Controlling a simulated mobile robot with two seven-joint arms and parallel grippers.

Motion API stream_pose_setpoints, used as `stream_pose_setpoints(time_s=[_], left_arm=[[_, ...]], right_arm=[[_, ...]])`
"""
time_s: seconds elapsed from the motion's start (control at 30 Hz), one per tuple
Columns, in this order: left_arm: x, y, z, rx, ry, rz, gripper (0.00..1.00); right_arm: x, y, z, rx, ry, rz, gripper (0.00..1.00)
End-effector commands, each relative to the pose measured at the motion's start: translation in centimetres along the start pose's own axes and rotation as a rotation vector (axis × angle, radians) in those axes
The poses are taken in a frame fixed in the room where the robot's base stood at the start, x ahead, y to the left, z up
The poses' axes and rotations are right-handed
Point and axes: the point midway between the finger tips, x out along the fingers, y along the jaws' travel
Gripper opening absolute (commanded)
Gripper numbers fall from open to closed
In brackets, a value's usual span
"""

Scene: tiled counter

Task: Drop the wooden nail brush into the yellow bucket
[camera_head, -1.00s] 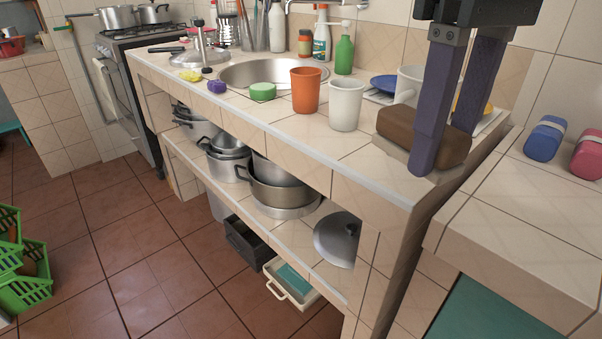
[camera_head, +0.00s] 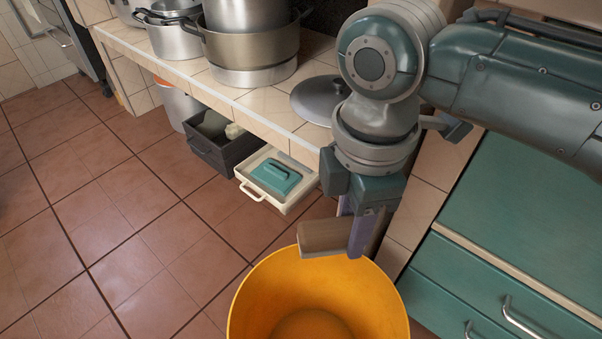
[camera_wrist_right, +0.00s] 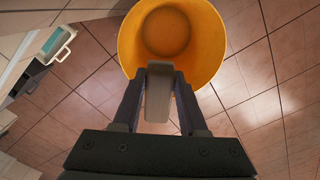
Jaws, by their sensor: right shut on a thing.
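The wooden nail brush (camera_head: 325,237) is a brown block with a pale underside. My right gripper (camera_head: 358,232) is shut on it and holds it above the far rim of the yellow bucket (camera_head: 262,285). The bucket stands on the floor, cut off by the bottom edge of the head view. In the right wrist view the brush (camera_wrist_right: 158,95) sits between the two fingers of my gripper (camera_wrist_right: 157,92), and the open bucket (camera_wrist_right: 207,40) is beyond it. The bucket holds nothing that I can see. My left gripper is not in view.
A tiled shelf with metal pots (camera_head: 250,45) and a grey lid (camera_head: 318,98) is behind the bucket. A cream tray (camera_head: 298,200) with a teal item and a dark crate (camera_head: 235,150) are below it. Teal drawers (camera_head: 480,285) stand at the right. The floor at left is clear.

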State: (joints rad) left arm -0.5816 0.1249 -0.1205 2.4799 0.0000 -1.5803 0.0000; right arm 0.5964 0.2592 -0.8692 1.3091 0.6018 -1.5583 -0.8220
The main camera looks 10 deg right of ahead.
Motion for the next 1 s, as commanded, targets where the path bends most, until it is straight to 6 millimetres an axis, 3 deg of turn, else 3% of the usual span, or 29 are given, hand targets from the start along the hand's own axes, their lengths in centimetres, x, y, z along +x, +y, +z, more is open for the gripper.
stream_pose_setpoints(time_s=[0.03, 0.2, 0.57, 1.0], left_arm=[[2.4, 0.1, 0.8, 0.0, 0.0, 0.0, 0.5], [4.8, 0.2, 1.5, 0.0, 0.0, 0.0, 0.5], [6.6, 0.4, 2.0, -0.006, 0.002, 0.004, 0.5], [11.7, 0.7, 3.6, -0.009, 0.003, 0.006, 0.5]], right_arm=[[3.5, -0.7, 0.0, -0.044, 0.001, -0.006, 0.0], [8.2, -2.0, 0.1, -0.179, 0.002, -0.002, 0.0], [11.2, -2.8, 0.2, -0.256, 0.0, 0.002, 0.0], [16.0, -2.8, 0.2, -0.254, 0.0, 0.002, 0.0]])
